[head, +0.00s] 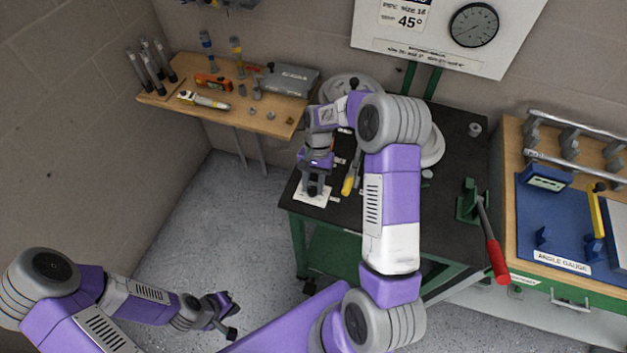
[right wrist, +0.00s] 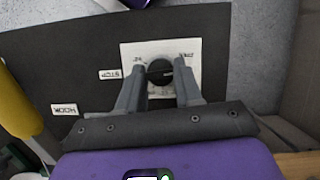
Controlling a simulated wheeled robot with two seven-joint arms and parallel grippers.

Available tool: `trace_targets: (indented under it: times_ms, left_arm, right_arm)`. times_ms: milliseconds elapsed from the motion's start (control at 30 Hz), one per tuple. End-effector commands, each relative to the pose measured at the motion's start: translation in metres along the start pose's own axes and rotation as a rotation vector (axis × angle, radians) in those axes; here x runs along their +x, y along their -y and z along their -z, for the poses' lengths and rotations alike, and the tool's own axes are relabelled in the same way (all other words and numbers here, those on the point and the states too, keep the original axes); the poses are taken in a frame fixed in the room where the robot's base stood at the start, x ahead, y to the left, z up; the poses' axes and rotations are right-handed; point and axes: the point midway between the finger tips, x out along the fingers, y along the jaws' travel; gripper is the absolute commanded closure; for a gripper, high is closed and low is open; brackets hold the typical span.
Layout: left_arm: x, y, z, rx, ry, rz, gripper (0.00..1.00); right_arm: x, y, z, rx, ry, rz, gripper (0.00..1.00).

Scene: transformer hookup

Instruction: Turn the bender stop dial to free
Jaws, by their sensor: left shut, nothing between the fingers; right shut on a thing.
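In the head view the white plate (head: 326,200) lies at the front left corner of the black bench top, the knob hidden by my gripper. My right gripper (right wrist: 160,78) points down at the plate, its fingers on either side of the knob, shut on it. I cannot clearly read where the knob points. My left gripper (head: 228,318) is shut and empty, low over the floor at lower left.
STOP (right wrist: 110,74) and HOOK (right wrist: 65,110) labels lie beside the plate. A yellow-handled tool (head: 348,184) is right of my gripper. A red-handled lever (head: 494,250) stands at the bench's right. A wooden shelf (head: 270,126) with tools is at back left. Floor on the left is clear.

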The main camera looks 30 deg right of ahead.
Motion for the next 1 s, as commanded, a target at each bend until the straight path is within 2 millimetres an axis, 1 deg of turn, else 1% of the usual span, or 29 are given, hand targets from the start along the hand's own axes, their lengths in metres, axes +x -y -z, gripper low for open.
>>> trace_targets:
  times_ms: [33, 200, 500, 733, 1000]
  left_arm:
    - [-0.0036, -0.0013, -0.0001, 0.000, 0.000, 0.000, 1.00]
    - [-0.0080, -0.0029, -0.0004, 0.000, 0.000, 0.000, 1.00]
    - [-0.0122, -0.0045, -0.0006, 0.000, 0.000, 0.000, 1.00]
    - [-0.0134, -0.0050, -0.0006, 0.000, 0.000, 0.000, 1.00]
    - [-0.0136, -0.0050, -0.0006, 0.000, 0.000, 0.000, 1.00]
  right_arm:
    - [-0.0020, 0.0009, -0.0003, -0.041, -0.002, -0.017, 0.96]
    - [-0.0018, 0.0016, 0.0000, -0.171, -0.003, -0.072, 0.96]
    - [-0.0010, 0.0025, -0.0002, -0.334, -0.002, -0.138, 0.96]
    - [-0.0008, 0.0027, 0.0001, -0.392, -0.003, -0.162, 0.96]
    - [-0.0007, 0.0029, 0.0002, -0.407, -0.004, -0.168, 0.96]
